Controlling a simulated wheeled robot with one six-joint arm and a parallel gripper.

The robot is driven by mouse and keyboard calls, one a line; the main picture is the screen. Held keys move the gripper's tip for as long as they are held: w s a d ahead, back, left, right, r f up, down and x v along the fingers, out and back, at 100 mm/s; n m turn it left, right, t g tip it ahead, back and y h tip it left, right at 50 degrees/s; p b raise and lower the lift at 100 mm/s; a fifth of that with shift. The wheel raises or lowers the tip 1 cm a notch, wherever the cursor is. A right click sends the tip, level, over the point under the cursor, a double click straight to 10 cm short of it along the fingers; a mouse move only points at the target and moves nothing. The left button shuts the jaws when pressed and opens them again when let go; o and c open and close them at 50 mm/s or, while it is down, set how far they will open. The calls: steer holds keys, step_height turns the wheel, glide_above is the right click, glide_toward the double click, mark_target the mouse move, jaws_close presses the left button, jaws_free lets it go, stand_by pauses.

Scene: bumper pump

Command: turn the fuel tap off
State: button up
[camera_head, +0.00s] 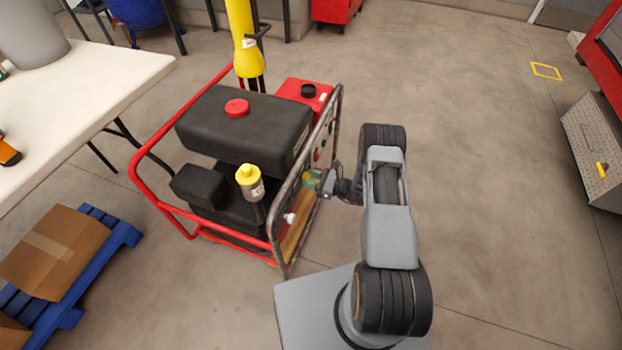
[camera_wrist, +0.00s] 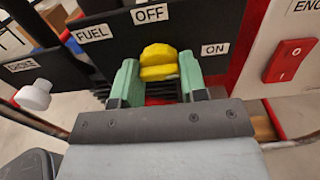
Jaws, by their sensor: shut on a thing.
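The fuel tap (camera_wrist: 158,64) is a yellow knob on a dark panel in the wrist view. The FUEL label (camera_wrist: 93,33) is to its upper left, the OFF label (camera_wrist: 151,13) above it and the ON label (camera_wrist: 215,49) to its right. My gripper (camera_wrist: 160,76) has its green fingers on both sides of the yellow tap and is shut on it. The tap's exact pointing direction is hard to tell. In the head view my gripper (camera_head: 318,181) reaches the right side of the framed machine (camera_head: 245,125); the tap is hidden there.
A white choke knob (camera_wrist: 35,95) is left of the tap, and a red rocker switch (camera_wrist: 290,60) is on the right. The machine's tube frame (camera_head: 285,215) runs close to my gripper. A white table (camera_head: 110,75) stands left.

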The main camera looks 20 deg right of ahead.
steer(key=shift+f+n, duration=0.1)
steer(key=shift+n, duration=0.2)
steer(key=n+b, duration=0.2)
steer(key=n, duration=0.1)
steer(key=shift+a, duration=0.15)
steer(key=n+b, duration=0.3)
steer(key=n, duration=0.2)
steer(key=shift+n, duration=0.3)
steer(key=n+b, duration=0.3)
steer(key=n, duration=0.1)
steer(key=shift+f, duration=0.1)
steer(key=shift+n+b, duration=1.6)
steer(key=shift+n, duration=0.8)
steer(key=shift+r, duration=0.2)
steer(key=o, duration=0.7)
steer(key=shift+a, duration=0.1)
steer(key=shift+o, duration=1.1)
steer(key=shift+d, duration=0.2)
